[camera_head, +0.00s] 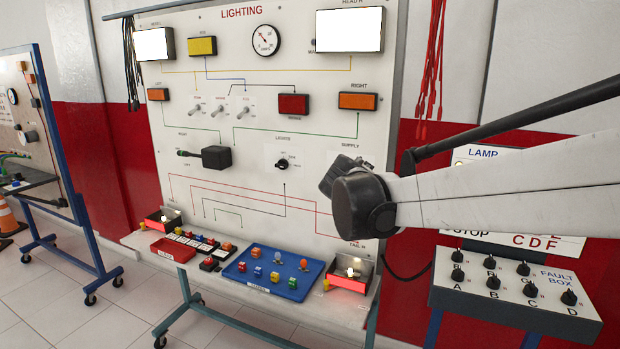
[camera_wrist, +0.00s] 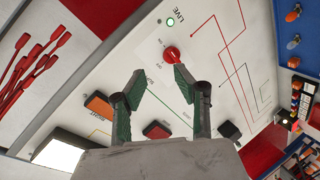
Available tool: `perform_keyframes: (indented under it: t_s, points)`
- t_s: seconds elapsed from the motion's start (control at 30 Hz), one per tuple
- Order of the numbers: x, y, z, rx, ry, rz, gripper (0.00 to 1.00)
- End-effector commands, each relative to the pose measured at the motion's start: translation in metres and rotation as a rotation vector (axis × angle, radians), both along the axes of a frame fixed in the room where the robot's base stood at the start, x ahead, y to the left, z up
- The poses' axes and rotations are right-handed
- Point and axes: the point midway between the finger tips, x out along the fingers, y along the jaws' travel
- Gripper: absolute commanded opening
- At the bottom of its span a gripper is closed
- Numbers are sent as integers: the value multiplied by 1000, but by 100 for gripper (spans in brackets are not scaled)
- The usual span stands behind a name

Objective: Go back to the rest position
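My gripper (camera_wrist: 157,74) shows in the wrist view with its two green-and-dark fingers apart and nothing between them. It is in front of the white lighting board (camera_head: 230,100). A red rotary knob (camera_wrist: 172,54) on the board shows just beyond the right fingertip; I cannot tell whether they touch. A small green lamp (camera_wrist: 170,21) by the word LIVE is beyond the knob. In the head view my white arm comes in from the right, and its dark wrist end covers the board below the SUPPLY label. The fingers cannot be made out there.
A shelf below the board holds a blue tray (camera_head: 237,283) of small coloured bulbs and lit lamp boxes, including one at right (camera_head: 350,272). A fault box (camera_head: 515,290) stands at lower right. Red leads (camera_head: 432,60) hang by the board's right edge. Another trainer stands at left.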

Motion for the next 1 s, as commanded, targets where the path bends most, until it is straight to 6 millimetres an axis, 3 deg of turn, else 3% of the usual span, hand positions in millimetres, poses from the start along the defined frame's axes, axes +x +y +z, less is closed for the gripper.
perform_keyframes:
  t_s: [0.2, 0.5, 0.73, 1.0]
  points:
    - [-78, -46, -7, 168, 80, -96, 29]
    - [-188, -82, -37, 406, 190, -210, 29]
    - [-272, -92, -72, 591, 274, -285, 29]
    - [-359, -85, -118, 801, 365, -351, 29]
